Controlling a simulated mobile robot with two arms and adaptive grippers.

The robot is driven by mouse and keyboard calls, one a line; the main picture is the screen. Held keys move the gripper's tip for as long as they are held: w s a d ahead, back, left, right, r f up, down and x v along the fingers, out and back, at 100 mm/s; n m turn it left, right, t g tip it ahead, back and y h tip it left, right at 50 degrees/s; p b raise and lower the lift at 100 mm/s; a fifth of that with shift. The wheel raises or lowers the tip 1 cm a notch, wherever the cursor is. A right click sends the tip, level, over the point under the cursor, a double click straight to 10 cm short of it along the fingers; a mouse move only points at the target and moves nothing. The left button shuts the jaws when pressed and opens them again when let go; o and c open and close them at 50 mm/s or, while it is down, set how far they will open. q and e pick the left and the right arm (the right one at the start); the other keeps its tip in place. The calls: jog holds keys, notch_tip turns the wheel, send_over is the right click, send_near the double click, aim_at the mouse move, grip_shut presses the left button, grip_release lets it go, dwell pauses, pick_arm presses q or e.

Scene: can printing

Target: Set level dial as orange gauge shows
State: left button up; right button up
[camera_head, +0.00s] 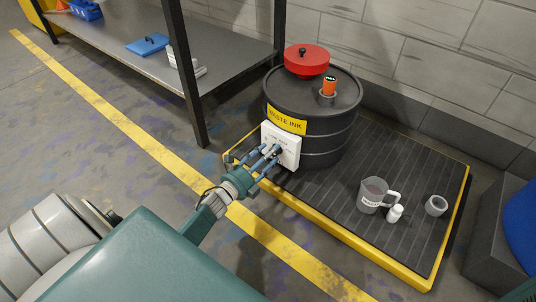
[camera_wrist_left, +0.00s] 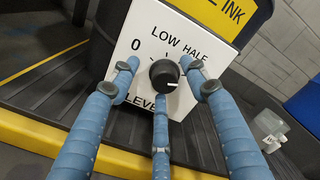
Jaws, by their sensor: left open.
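The level dial (camera_wrist_left: 165,75) is a black round knob on a white panel (camera_head: 287,141) on the front of the black waste ink drum (camera_head: 330,130). In the left wrist view the panel (camera_wrist_left: 150,28) reads 0, LOW, HALF and LEVEL. The knob's white mark points right in that view, past HALF. The orange gauge (camera_head: 329,90) stands on the drum's top with a small dark label, too small to read surely. My left gripper (camera_head: 268,156) is open in front of the panel, its three blue fingers spread around the knob; contact cannot be told. My right gripper is out of view.
The drum stands on a yellow-edged pallet (camera_head: 410,264) with a grey jug (camera_head: 372,194), a white bottle (camera_head: 395,213) and a grey ring-shaped cup (camera_head: 436,205). A red lid (camera_head: 307,60) lies on the drum. A metal shelf (camera_head: 225,65) stands at left.

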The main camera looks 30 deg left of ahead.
pick_arm(q)
jog(key=s+a, duration=0.1)
jog(key=s, duration=1.1)
